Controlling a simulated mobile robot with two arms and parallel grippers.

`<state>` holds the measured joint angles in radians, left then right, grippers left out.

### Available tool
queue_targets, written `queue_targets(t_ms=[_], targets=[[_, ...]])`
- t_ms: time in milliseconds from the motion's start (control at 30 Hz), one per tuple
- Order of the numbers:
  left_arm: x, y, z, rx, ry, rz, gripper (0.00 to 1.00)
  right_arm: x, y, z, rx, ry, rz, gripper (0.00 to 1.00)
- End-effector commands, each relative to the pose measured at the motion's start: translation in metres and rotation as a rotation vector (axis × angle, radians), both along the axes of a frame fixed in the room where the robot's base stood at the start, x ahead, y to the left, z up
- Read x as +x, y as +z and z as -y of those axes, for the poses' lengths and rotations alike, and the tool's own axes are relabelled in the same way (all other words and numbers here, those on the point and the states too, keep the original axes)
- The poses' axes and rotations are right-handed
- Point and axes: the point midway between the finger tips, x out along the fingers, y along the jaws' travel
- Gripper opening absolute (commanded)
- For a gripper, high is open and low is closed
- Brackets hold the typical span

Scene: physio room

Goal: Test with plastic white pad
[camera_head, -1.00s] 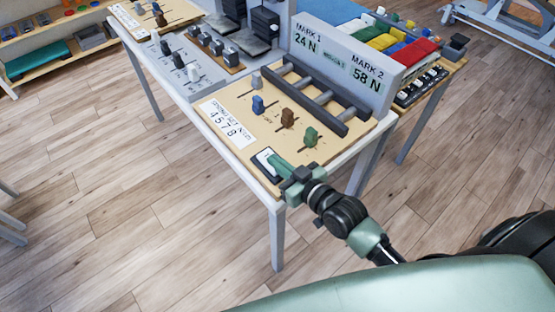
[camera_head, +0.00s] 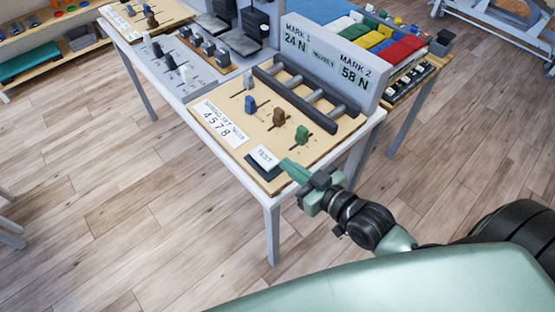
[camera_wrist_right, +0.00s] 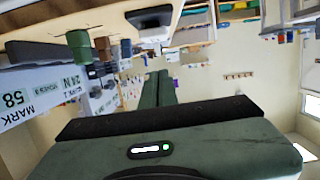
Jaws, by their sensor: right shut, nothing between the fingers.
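The white plastic pad (camera_head: 264,157), marked TEST, lies in a dark frame (camera_head: 262,173) at the front corner of the wooden board (camera_head: 225,150). In the right wrist view the pad (camera_wrist_right: 154,39) shows beyond the fingertips. My right gripper (camera_head: 283,163) has its green fingers together with nothing between them, just right of the pad; in the wrist view the shut fingers (camera_wrist_right: 158,78) appear apart from it. My left gripper is not in view.
Blue (camera_head: 250,104), brown (camera_head: 279,117) and green (camera_head: 302,134) sliders stand in slots on the board. Behind them are a black rail frame (camera_head: 310,95) and a grey panel reading MARK 1 24 N, MARK 2 58 N (camera_head: 332,65). Wooden floor (camera_head: 130,215) is clear in front.

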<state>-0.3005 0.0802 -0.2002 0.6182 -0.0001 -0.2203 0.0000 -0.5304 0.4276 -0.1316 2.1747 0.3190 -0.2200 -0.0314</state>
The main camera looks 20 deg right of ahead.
Motion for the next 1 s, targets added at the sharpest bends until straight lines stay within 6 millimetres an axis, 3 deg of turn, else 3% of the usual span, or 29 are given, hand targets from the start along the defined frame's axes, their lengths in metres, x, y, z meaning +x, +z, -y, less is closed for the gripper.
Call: queue_targets(t_ms=[267, 1000], targets=[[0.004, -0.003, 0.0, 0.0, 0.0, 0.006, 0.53, -0.019, 0.006, 0.007, 0.0, -0.001, 0.002, 0.0], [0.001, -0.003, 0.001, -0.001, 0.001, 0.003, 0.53, -0.018, 0.007, 0.007, 0.001, -0.001, 0.003, 0.0]])
